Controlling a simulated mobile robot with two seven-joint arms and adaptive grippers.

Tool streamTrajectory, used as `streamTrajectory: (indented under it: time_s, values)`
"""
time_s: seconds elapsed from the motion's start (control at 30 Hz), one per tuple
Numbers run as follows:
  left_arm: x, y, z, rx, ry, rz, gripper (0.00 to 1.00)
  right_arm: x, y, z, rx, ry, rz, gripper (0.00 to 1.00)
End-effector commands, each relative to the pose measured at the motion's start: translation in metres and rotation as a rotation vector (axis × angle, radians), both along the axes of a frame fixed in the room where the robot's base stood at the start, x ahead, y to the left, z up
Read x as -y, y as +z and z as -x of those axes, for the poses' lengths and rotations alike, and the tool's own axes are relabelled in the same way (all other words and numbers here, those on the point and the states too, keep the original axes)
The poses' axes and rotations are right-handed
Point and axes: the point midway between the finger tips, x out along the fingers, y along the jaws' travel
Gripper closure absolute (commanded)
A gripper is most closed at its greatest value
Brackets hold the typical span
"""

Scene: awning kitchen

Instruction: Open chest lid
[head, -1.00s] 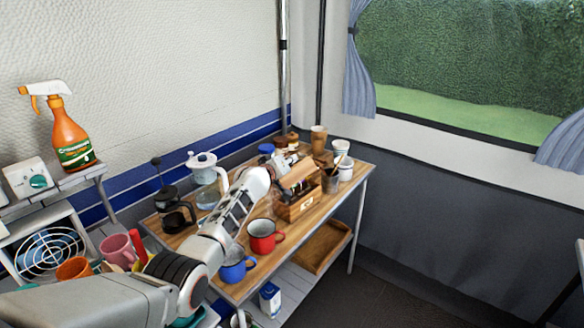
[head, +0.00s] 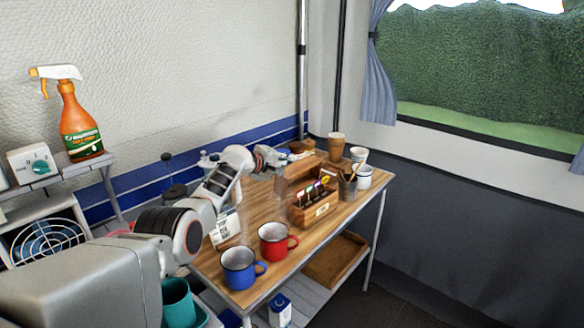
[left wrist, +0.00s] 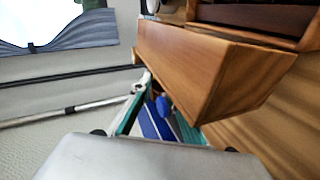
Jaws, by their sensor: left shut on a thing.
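The wooden chest (head: 316,214) stands on the wooden table, with its front facing me. Its lid (head: 300,169) is raised and tilted back, and several items with coloured tops show inside. My left gripper (head: 270,158) is at the back left of the chest, beside the raised lid. In the left wrist view the lid (left wrist: 205,75) is a large brown panel, and my left gripper (left wrist: 147,88) is shut on its edge. The exact contact is partly hidden. My right gripper is not in view.
A red mug (head: 273,241) and a blue mug (head: 239,267) stand at the table's front left.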

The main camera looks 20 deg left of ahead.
Motion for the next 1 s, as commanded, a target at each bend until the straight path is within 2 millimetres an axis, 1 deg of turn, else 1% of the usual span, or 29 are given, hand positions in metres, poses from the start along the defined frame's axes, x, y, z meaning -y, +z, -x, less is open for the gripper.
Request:
streamTrajectory:
  time_s: [0.03,0.3,0.6,0.63,0.67,0.7,0.93,1.0]
  values:
    - [-0.0024,-0.0053,0.0000,-0.002,0.002,-0.004,1.00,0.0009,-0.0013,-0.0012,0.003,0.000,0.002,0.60]
    - [-0.0041,-0.0050,-0.0005,-0.002,0.001,-0.006,1.00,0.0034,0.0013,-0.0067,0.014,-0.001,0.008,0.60]
    - [-0.0042,-0.0051,-0.0004,-0.002,0.001,-0.006,1.00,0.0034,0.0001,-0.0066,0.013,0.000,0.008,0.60]
    - [-0.0042,-0.0053,-0.0005,-0.002,0.001,-0.006,0.76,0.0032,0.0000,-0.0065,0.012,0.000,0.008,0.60]
    - [-0.0041,-0.0053,-0.0004,-0.002,0.001,-0.006,0.69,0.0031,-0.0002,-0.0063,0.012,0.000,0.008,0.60]
    - [-0.0040,-0.0053,-0.0004,-0.002,0.001,-0.005,0.67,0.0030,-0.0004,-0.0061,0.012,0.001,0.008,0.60]
    - [-0.0033,-0.0044,-0.0006,-0.001,0.000,-0.004,0.67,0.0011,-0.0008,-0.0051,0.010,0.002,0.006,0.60]
    - [-0.0032,-0.0037,-0.0007,-0.001,0.000,-0.004,0.67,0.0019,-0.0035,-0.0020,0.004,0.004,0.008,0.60]
